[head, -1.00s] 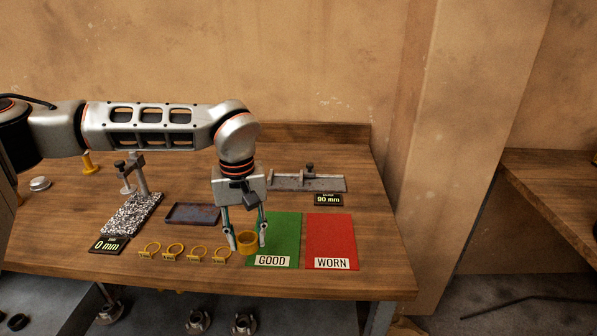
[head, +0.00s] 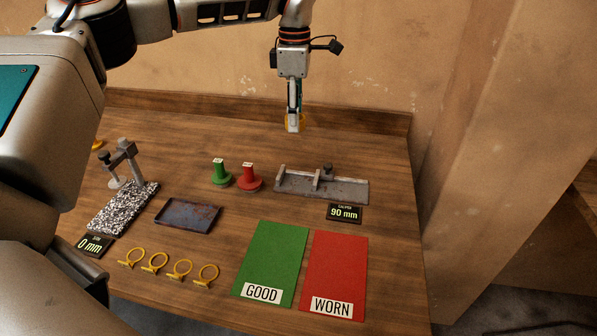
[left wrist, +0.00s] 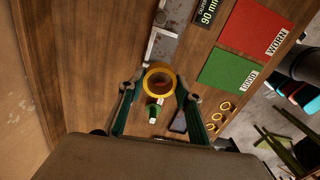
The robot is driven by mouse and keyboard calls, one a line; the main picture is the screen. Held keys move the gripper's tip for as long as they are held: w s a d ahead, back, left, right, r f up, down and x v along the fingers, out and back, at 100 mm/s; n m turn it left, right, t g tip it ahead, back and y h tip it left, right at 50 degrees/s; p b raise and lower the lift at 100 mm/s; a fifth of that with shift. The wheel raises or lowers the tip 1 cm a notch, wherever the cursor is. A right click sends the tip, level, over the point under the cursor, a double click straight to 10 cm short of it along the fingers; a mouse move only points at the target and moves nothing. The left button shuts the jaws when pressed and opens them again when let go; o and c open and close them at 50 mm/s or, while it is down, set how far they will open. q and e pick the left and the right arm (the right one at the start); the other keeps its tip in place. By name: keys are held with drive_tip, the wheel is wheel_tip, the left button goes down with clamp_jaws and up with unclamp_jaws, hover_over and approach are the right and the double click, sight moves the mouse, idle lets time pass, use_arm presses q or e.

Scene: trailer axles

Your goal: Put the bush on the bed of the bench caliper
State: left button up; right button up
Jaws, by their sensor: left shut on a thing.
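The bush, a yellow ring, is held in my left gripper (head: 294,126), in the air towards the back of the table. Only a sliver of it shows in the head view; in the left wrist view the bush (left wrist: 147,82) sits between the two fingers, open end towards the camera. The grey bench caliper (head: 347,188) lies on the table at the back right, below and in front of the gripper in the head view. Its bed and jaws show beyond the bush in the left wrist view (left wrist: 163,47). My right gripper is out of view.
A caliper display (head: 344,214) reads 90 mm. Green (head: 221,177) and red (head: 249,181) plug gauges stand left of the caliper. A dark tray (head: 188,216), several yellow rings (head: 180,268), a green mat (head: 272,256) and a red mat (head: 338,264) lie nearer.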

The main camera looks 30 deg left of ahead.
sight(295, 181)
use_arm(q)
wheel_tip(295, 181, down, 17)
drive_tip(key=shift+f, duration=0.15)
idle(0.4)
drive_tip(key=shift+f, duration=0.15)
drive_tip(key=o, duration=1.2)
wheel_tip(295, 181, up, 12)
drive_tip(key=shift+r, duration=0.15)
